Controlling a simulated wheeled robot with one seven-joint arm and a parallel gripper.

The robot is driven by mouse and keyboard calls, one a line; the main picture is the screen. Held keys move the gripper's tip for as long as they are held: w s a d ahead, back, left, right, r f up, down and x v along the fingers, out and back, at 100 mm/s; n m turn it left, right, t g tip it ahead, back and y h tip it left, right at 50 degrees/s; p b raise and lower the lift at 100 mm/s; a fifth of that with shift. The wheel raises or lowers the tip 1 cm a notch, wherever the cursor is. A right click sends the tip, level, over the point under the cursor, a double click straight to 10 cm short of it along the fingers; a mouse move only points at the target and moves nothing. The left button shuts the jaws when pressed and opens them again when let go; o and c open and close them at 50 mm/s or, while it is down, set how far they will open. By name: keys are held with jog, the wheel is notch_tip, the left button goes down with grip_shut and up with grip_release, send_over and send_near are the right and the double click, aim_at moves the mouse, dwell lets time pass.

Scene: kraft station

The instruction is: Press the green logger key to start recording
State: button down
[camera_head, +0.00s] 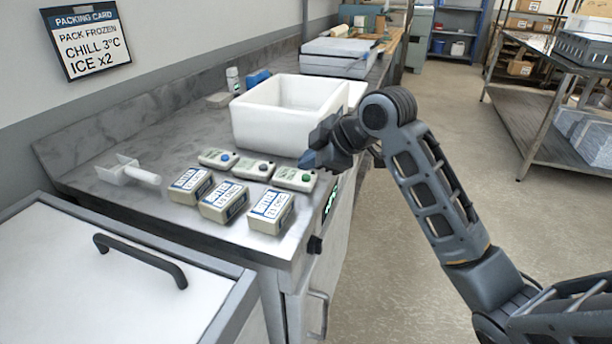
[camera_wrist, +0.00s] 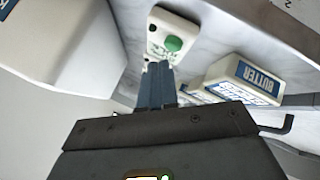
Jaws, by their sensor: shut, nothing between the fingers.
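Three small pale loggers lie in a row on the steel counter, each with a round key: a blue-key logger (camera_head: 218,158), a dark-key logger (camera_head: 253,168) and a green-key logger (camera_head: 294,178). The green key (camera_head: 307,177) is at the right end of its logger; it also shows large in the wrist view (camera_wrist: 173,43). My gripper (camera_head: 311,158) is above and just behind the green-key logger, fingers together and empty. In the wrist view the blue fingertips (camera_wrist: 158,72) reach toward the green-key logger, just short of the green key. I cannot tell whether they touch the logger.
A white open box (camera_head: 262,128) stands behind the loggers. Three butter packs (camera_head: 223,202) lie in front of them. A white scoop (camera_head: 128,172) lies at left. A packing card (camera_head: 86,40) hangs on the wall. A lidded chest (camera_head: 110,270) stands at front left.

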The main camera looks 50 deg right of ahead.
aim_at(310, 182)
jog(key=shift+f, duration=0.15)
jog(key=shift+f+b, duration=0.3)
jog(key=shift+b, duration=0.25)
jog(key=shift+f+b, duration=0.45)
dwell(0.6)
jog(key=shift+r, duration=0.1)
dwell(0.3)
jog(key=shift+r+p, duration=0.6)
jog(key=shift+r, duration=0.15)
jog(key=shift+r, duration=0.15)
notch_tip(310, 182, up, 5)
jog(key=p, duration=0.3)
jog(key=shift+p, duration=0.3)
dwell(0.6)
